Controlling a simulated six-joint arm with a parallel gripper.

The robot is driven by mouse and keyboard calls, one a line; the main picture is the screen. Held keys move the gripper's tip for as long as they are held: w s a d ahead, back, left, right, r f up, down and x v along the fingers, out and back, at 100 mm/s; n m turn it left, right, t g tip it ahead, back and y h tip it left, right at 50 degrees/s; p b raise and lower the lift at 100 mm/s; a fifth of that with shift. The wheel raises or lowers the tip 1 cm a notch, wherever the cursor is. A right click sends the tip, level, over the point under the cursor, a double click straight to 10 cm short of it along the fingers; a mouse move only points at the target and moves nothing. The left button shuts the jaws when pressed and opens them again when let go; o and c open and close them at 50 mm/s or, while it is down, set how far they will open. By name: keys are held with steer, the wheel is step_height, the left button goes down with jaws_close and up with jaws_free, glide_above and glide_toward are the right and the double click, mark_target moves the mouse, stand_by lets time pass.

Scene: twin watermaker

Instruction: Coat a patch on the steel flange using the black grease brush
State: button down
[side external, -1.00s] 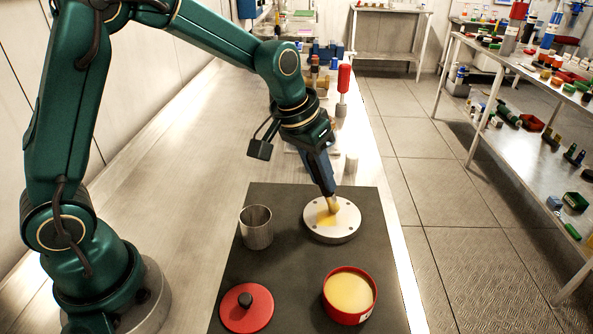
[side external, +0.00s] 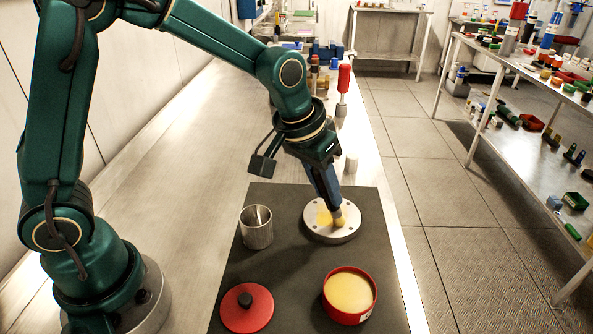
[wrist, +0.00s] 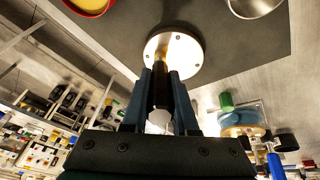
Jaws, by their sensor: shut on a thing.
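The steel flange (side external: 318,235) is a pale round disc with holes, lying flat on the dark mat. A yellow grease patch (side external: 323,216) shows on its top, left of the brush tip. My gripper (side external: 331,192) is shut on the black grease brush, above the flange and tilted. The brush's tan tip (side external: 340,220) is at the right part of the flange top; I cannot tell whether it touches. In the wrist view, the black brush handle (wrist: 161,88) sits between the two blue fingers of my gripper (wrist: 160,75), with the flange (wrist: 188,58) beyond it.
A red tin (side external: 350,315) of yellow grease stands at the mat's front right. A red lid (side external: 265,312) with a black knob lies front left. An open metal cup (side external: 257,236) stands left of the flange. Bottles and a red-handled tool (side external: 343,78) stand behind.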

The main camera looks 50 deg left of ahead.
steer(key=shift+s+d, duration=0.35)
steer(key=shift+d, duration=0.05)
steer(key=shift+r, duration=0.2)
step_height(320, 180, up, 7)
steer(key=shift+f, duration=0.1)
steer(key=shift+r, duration=0.45)
steer(key=shift+s, duration=0.1)
steer(key=shift+r, duration=0.1)
steer(key=w+a+r, duration=0.3)
steer(key=w+a, duration=0.1)
steer(key=a, duration=0.2)
steer(key=shift+s+f, duration=0.1)
steer(key=shift+f, duration=1.95)
